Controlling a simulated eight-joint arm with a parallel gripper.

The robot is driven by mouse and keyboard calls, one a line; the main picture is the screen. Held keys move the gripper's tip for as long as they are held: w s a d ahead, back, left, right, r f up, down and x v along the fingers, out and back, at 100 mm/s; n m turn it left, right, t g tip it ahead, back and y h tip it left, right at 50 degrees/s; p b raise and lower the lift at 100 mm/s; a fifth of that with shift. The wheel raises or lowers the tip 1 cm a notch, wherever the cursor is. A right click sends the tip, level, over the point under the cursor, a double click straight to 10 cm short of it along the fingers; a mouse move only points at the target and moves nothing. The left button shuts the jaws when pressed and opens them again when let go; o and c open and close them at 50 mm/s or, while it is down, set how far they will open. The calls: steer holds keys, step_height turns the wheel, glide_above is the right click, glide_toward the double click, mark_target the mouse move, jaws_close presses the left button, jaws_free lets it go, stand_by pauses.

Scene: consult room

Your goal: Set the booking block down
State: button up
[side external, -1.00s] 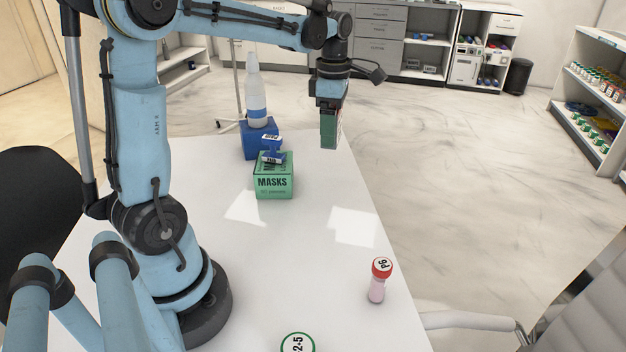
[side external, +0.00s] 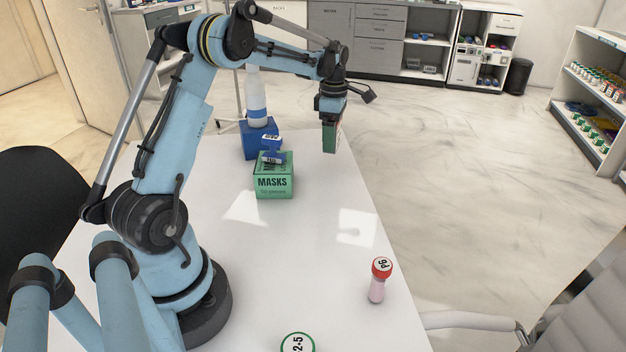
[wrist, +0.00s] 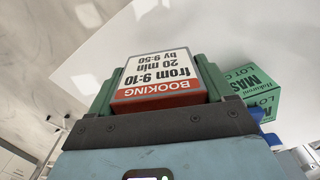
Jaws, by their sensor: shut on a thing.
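The booking block (wrist: 155,78) is in my gripper in the wrist view. It has a white face reading "BOOKING from 9:10, 20 min by 9:50", with a red band. My gripper (side external: 331,149) is shut on it, with a green finger along each side of the block. In the side view the finger hides most of the block and only a thin reddish edge shows. The gripper points down near the far right edge of the white table (side external: 300,240), right of the masks box. I cannot tell whether the block touches the table.
A green masks box (side external: 273,182) with small blue blocks (side external: 272,150) on it stands left of my gripper. Behind it a white bottle (side external: 255,100) stands on a blue box (side external: 260,138). A red-capped pink tube (side external: 377,283) stands nearer the front. The table's middle is mostly clear.

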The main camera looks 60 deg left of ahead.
steer(key=a+f, duration=0.1)
steer(key=a, duration=0.2)
steer(key=shift+f, duration=2.4)
steer(key=shift+f, duration=0.15)
steer(key=o, duration=1)
